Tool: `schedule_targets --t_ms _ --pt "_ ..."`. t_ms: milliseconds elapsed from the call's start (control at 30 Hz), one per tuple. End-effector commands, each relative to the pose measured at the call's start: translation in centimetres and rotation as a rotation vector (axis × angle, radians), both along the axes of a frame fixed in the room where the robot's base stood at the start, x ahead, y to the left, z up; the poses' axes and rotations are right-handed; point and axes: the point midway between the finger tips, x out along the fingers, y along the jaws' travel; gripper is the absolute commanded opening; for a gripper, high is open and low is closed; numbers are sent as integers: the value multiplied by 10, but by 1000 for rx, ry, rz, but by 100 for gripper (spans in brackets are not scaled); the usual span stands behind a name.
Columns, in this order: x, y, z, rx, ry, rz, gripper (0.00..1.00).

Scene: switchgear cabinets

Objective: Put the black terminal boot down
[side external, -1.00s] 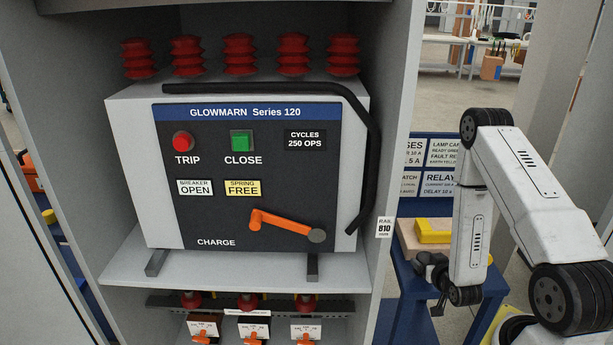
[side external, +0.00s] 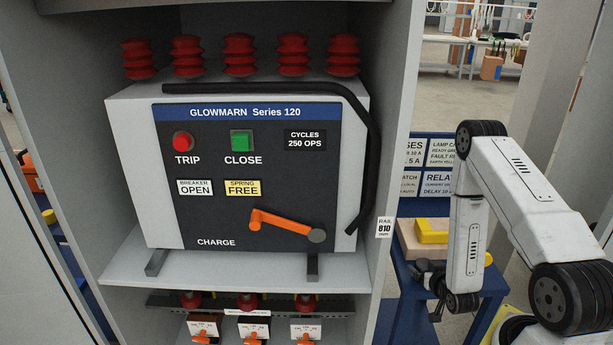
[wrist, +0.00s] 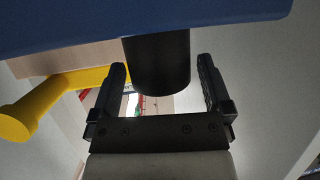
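The black terminal boot (wrist: 159,64) is a dark cylinder at the top middle of the wrist view, against a blue surface. My gripper (wrist: 162,75) has one finger on each side of it, with a narrow gap showing at both sides, so the fingers are open and apart from it. Whether the boot rests on the blue surface is not clear. In the side view my gripper (side external: 428,275) is a small dark shape beside the blue stand, and I cannot tell the boot from it there.
A yellow handle-like part (wrist: 38,105) shows left of my fingers. The breaker (side external: 240,180) with its orange lever (side external: 280,222) fills the cabinet.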

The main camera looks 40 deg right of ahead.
Motion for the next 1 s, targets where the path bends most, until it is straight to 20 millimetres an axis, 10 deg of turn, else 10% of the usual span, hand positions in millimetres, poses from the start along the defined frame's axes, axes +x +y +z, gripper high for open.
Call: schedule_targets --t_ms 1000 --pt "-54 42 31 1 1 0 100"
